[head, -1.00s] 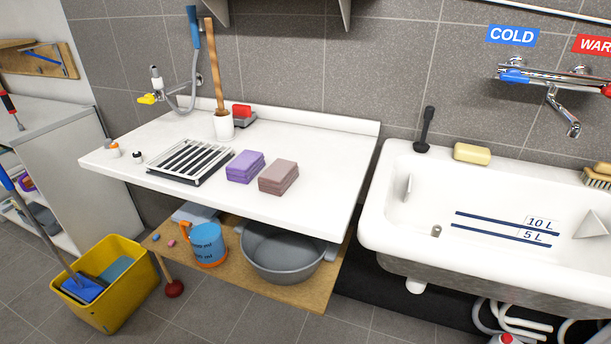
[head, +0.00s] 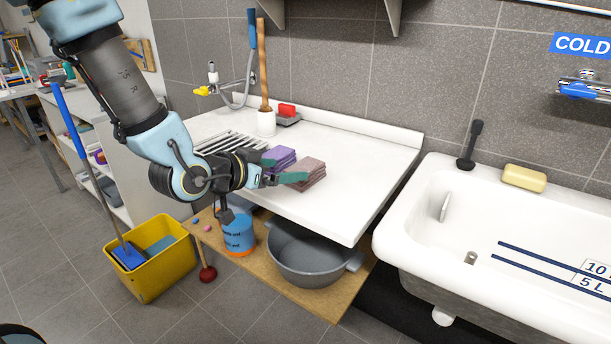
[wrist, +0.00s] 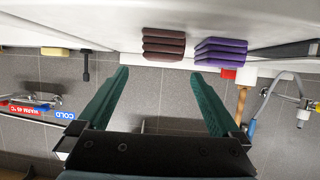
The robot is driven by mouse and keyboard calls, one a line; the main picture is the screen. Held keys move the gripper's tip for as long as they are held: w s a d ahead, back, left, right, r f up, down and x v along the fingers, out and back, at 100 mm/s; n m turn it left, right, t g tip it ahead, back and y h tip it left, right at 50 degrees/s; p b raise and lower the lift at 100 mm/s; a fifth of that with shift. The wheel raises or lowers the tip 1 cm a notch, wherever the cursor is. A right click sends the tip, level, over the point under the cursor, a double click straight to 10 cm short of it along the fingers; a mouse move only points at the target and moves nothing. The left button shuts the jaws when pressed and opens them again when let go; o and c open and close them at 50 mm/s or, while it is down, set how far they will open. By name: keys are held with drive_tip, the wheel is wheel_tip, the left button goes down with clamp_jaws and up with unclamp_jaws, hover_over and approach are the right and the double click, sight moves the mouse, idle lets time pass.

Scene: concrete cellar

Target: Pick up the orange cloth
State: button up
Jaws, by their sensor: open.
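No orange cloth shows in either view. A folded purple cloth stack (head: 281,155) and a folded brownish-pink cloth stack (head: 310,174) lie side by side on the white counter (head: 350,190).
A slatted black-and-white rack (head: 232,142) lies behind my wrist. A white sink (head: 400,225) stands right, a yellow bucket (head: 165,275) left.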

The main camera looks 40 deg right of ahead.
sight(305, 166)
drive_tip(key=p+x, duration=0.1)
drive_tip(key=x, duration=0.4)
drive_tip(key=p+x, duration=0.2)
drive_tip(key=x, duration=0.2)
drive_tip(key=shift+r, duration=0.2)
drive_tip(key=shift+w+d+f, duration=0.2)
drive_tip(key=shift+d+f, duration=0.15)
drive_tip(key=shift+d, duration=0.2)
drive_tip(key=shift+c, duration=0.2)
drive_tip(key=c, duration=1.2)
